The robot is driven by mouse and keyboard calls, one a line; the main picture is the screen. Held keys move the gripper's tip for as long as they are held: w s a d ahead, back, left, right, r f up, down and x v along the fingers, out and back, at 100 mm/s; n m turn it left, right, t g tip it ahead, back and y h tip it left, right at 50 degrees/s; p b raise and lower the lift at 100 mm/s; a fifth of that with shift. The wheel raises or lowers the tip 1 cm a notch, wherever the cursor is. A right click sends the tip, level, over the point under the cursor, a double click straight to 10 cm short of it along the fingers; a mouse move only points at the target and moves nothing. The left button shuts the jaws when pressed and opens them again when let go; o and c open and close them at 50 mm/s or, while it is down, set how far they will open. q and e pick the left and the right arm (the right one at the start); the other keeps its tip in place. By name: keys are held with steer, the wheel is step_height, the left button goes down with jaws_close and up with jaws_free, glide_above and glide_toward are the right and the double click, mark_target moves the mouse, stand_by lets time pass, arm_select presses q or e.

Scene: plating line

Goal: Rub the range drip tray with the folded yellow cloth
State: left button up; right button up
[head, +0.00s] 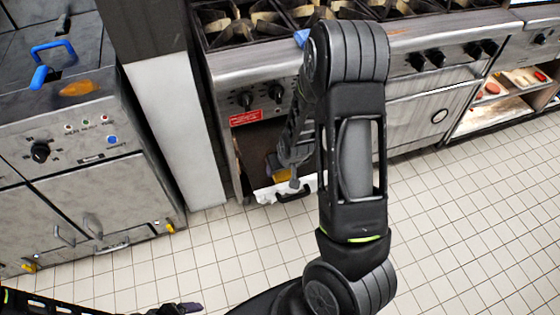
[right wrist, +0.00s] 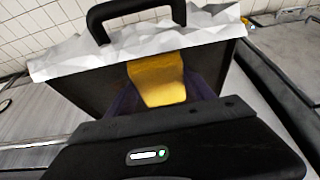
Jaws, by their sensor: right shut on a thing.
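The folded yellow cloth (right wrist: 158,80) is between the purple fingers of my right gripper (right wrist: 160,88), which is shut on it. In the head view a bit of the cloth (head: 283,175) shows below my right arm, low at the range front. The range drip tray (right wrist: 85,88) is dark inside, with a crumpled white rim and a black handle. Its white rim also shows in the head view (head: 265,195). The cloth is over or inside the tray; I cannot tell whether it touches. A purple tip of my left gripper (head: 188,307) shows at the bottom edge; its opening is hidden.
The range (head: 265,68) has burners on top and knobs in front, partly hidden by my right arm. A steel unit (head: 90,150) with a blue handle and an orange patch stands left. An open shelf (head: 500,105) with red items is far right. The tiled floor is clear.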

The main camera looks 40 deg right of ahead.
steer(key=shift+s, duration=0.1)
stand_by(0.3)
steer(key=shift+s+d+f+b, duration=0.15)
steer(key=shift+d+b, duration=0.3)
steer(key=shift+s+d+f+b, duration=0.1)
steer(key=shift+s+d+b, duration=0.05)
steer(key=shift+d+b, duration=0.3)
steer(key=shift+s+d, duration=0.25)
steer(key=shift+d, duration=0.15)
steer(key=shift+w+d+b, duration=0.25)
steer(key=shift+w+b, duration=0.05)
steer(key=shift+w, duration=0.3)
steer(key=shift+w+d+b, duration=0.25)
steer(key=shift+w+b, duration=0.05)
steer(key=shift+w, duration=0.3)
steer(key=shift+w+d+r, duration=0.15)
steer(key=shift+w, duration=0.55)
